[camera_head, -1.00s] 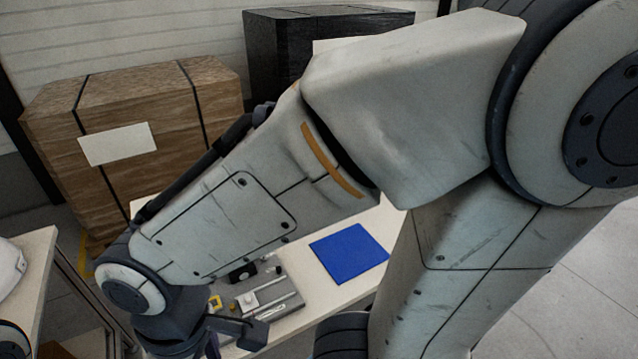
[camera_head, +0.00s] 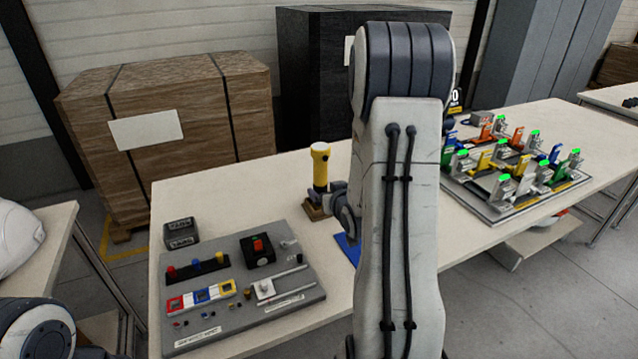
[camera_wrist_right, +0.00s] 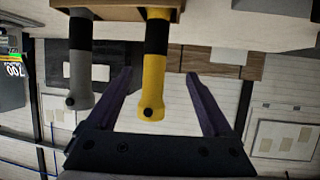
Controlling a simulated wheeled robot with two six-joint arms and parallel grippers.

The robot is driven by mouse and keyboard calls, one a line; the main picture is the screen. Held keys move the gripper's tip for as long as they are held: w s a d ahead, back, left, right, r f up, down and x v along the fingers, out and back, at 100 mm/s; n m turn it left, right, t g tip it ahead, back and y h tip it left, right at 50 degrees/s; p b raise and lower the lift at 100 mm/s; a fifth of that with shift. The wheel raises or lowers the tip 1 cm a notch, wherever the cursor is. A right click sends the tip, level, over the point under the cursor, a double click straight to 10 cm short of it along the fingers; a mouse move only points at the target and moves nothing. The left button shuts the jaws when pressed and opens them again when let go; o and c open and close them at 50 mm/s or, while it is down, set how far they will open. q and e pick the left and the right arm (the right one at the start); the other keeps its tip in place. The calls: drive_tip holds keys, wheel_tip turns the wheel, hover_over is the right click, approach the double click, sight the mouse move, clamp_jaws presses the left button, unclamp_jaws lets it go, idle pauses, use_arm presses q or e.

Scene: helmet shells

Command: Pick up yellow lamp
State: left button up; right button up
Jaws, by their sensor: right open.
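The yellow lamp (camera_head: 320,165) has a black band and stands upright in a small wooden holder (camera_head: 316,212), beside my right arm in the head view. My right gripper (camera_head: 340,192) is just right of the lamp there, partly hidden by my arm. In the right wrist view, which is upside down, the yellow lamp (camera_wrist_right: 154,75) shows between the two spread fingers, with a gap on each side. Contact is not visible. A grey lamp (camera_wrist_right: 78,75) stands beside it, outside the fingers; my arm hides it in the head view. My left gripper is out of view.
A grey board (camera_head: 240,325) with switches and coloured parts lies left of the lamp. A blue mat (camera_head: 347,248) is partly behind my arm. A clamp board (camera_head: 480,205) sits at right. A wrapped brown crate (camera_head: 190,130) stands behind the table.

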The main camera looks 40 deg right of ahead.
sight(322, 182)
drive_tip(key=x, duration=0.5)
drive_tip(key=shift+d+r, duration=0.1)
drive_tip(key=shift+d, duration=0.25)
drive_tip(key=p+x, duration=0.1)
drive_tip(key=x, duration=0.4)
drive_tip(key=shift+w+d, duration=0.1)
drive_tip(key=shift+d, duration=0.05)
drive_tip(key=shift+r, duration=0.1)
clamp_jaws()
